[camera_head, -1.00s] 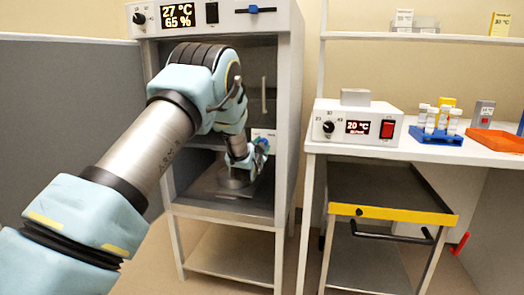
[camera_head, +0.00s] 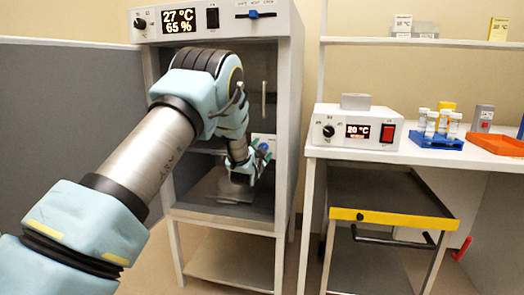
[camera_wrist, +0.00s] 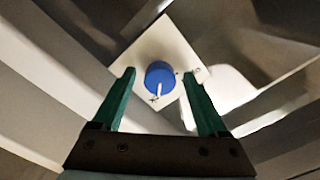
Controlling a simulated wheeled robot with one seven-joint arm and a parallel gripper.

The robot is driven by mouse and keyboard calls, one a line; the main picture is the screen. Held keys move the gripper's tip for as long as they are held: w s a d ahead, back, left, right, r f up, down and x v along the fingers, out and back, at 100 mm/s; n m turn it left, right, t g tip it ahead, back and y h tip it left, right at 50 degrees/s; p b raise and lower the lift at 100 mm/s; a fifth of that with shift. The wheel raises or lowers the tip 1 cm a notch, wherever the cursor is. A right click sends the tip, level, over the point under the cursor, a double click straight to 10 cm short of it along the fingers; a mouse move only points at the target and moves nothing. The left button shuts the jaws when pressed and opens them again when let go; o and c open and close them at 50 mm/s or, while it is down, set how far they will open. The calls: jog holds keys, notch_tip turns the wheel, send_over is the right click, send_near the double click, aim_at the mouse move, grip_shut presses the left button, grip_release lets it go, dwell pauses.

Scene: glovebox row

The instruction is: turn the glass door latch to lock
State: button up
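The latch is a round blue knob (camera_wrist: 160,77) with a white pointer mark, on a pale square plate (camera_wrist: 181,45) with small dark symbols, in the wrist view. The pointer mark faces the lower side of the picture, near one symbol. My gripper (camera_wrist: 158,84) is open, its two green fingers on either side of the knob's near side, with gaps between. I cannot tell how deep the fingers reach around it. In the head view, the blue knob (camera_head: 263,147) shows partly beside my gripper inside the cabinet front.
The cabinet (camera_head: 289,110) has a control panel on top, a vertical handle (camera_head: 264,99) and a lower shelf.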

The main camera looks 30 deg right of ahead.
jog(key=b+v, duration=0.1)
jog(key=v, duration=1)
jog(key=shift+w, duration=0.1)
jog(key=w+a+f+n+g+y, duration=0.15)
jog(key=a+n+y, duration=0.25)
jog(key=a, duration=0.8)
jog(key=a+f+n+g+y, duration=0.2)
jog(key=a+n+y, duration=0.25)
jog(key=a, duration=0.85)
jog(key=s+a+f+n+g+y, duration=0.15)
jog(key=s+a+n+g, duration=0.25)
jog(key=s+a, duration=0.65)
jog(key=s+a+n+g+y, duration=0.2)
jog(key=s+a+n+g, duration=0.25)
jog(key=s+a, duration=0.65)
notch_tip(320, 180, up, 15)
jog(key=p, duration=1.5)
jog(key=shift+s+d+f, duration=0.15)
jog(key=shift+s+d, duration=0.1)
jog(key=shift+d, duration=0.25)
